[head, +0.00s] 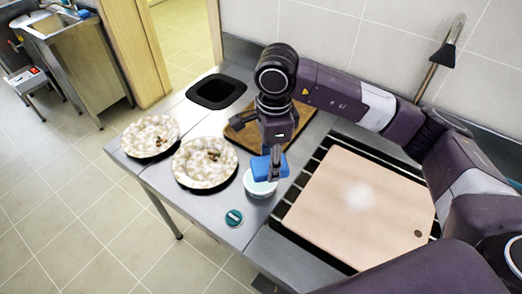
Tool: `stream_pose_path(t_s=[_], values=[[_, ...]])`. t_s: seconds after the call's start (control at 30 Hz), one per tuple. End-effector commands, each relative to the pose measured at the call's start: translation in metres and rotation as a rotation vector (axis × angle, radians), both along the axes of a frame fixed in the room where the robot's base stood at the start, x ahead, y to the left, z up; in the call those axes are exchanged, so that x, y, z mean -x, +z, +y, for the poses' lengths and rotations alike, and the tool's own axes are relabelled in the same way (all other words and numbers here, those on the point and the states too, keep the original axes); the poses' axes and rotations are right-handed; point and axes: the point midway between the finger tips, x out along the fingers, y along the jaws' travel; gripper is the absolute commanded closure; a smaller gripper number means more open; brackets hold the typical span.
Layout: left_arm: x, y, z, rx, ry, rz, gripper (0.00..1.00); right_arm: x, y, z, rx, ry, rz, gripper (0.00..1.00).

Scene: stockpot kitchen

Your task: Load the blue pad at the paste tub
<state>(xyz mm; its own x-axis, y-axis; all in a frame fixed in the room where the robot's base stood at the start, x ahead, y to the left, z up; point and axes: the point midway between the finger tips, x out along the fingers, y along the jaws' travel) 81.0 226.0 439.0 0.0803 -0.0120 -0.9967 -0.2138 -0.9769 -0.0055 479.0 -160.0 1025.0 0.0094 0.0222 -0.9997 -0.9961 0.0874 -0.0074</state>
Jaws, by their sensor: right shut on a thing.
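My right gripper (274,166) is shut on the blue pad (261,169). It points down over the tub, and a finger covers part of the pad. The paste tub (259,191) is a small white round tub at the counter's front, beside a pan. The pad is at the tub's mouth and hides part of its opening. I cannot tell whether the pad touches the pale paste inside. My left gripper is not in view.
Two dark pans (205,165) (151,137) with mottled white and brown insides stand left of the tub. A round teal item (234,217) lies in front. A large pale board (340,205) covers a black grate at right. A wooden board (238,131) lies behind my gripper.

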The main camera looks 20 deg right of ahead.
Motion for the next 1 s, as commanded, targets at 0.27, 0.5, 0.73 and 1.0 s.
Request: stream_pose_path(t_s=[0.27, 0.5, 0.73, 1.0], values=[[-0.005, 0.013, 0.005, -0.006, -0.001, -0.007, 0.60, -0.027, -0.009, 0.008, 0.008, -0.565, 0.016, 0.75], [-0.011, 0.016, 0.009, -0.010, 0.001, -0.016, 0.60, -0.037, -0.015, 0.010, 0.014, -0.811, 0.019, 0.75], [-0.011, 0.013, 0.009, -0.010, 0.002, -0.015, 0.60, -0.038, -0.022, 0.010, 0.016, -0.844, 0.019, 0.75], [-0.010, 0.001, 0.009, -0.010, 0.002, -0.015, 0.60, -0.038, -0.047, 0.010, 0.017, -0.842, 0.020, 0.75]])
